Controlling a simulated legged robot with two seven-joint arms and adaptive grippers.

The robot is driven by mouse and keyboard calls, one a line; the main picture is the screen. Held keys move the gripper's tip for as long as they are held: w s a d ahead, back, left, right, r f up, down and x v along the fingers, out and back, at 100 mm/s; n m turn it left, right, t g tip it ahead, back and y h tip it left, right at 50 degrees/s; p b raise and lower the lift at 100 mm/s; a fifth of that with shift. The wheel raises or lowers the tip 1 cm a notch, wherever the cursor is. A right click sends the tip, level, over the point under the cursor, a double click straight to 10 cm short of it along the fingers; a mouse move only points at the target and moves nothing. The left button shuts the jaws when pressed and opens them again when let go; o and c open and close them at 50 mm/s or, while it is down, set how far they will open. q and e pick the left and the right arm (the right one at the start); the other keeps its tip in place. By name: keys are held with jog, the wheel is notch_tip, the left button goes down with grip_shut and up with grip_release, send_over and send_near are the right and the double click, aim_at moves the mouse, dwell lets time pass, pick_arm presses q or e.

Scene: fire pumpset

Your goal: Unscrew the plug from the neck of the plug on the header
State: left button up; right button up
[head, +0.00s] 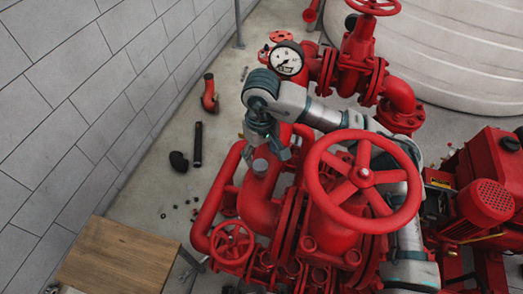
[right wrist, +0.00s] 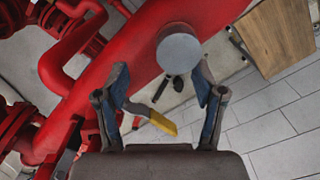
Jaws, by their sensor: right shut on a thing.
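The plug (head: 260,166) is a grey round cap on top of the red header (head: 262,205), left of the large red handwheel. In the right wrist view it is a pale grey disc (right wrist: 180,50) on the red pipe. My right gripper (head: 273,148) reaches down to it from above, with its arm behind the handwheel. In the right wrist view my right gripper (right wrist: 163,72) has its two fingertips at the plug, the right one close to the disc's edge. A gap shows on the left side. The neck under the plug is hidden. My left gripper is not in view.
A large red handwheel (head: 362,174) stands close right of the plug. A pressure gauge (head: 287,60) and red valve (head: 358,50) are behind. A wooden table (head: 115,257) is front left. Loose pipe pieces (head: 198,145) and small parts lie on the floor.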

jog(key=m, duration=0.2)
jog(key=s+m, duration=0.1)
jog(key=m, duration=0.1)
jog(key=shift+d+r+m, duration=0.1)
jog(key=shift+d+m, duration=0.05)
jog(key=shift+m, duration=0.15)
jog(key=m, duration=0.6)
jog(key=shift+w+a+p, duration=0.2)
jog(key=shift+p, duration=0.2)
jog(key=m, duration=0.4)
jog(key=shift+d, duration=0.15)
jog(key=m, duration=0.4)
jog(key=shift+d, duration=0.15)
jog(key=m, duration=0.3)
jog(key=shift+s+r+m, duration=0.15)
jog(key=shift+m, duration=0.15)
jog(key=shift+a+r+m, duration=0.1)
jog(key=shift+a+m, duration=0.1)
jog(key=shift+m, duration=0.1)
jog(key=shift+a, duration=0.2)
jog(key=shift+s+d, duration=0.2)
jog(key=shift+s, duration=0.1)
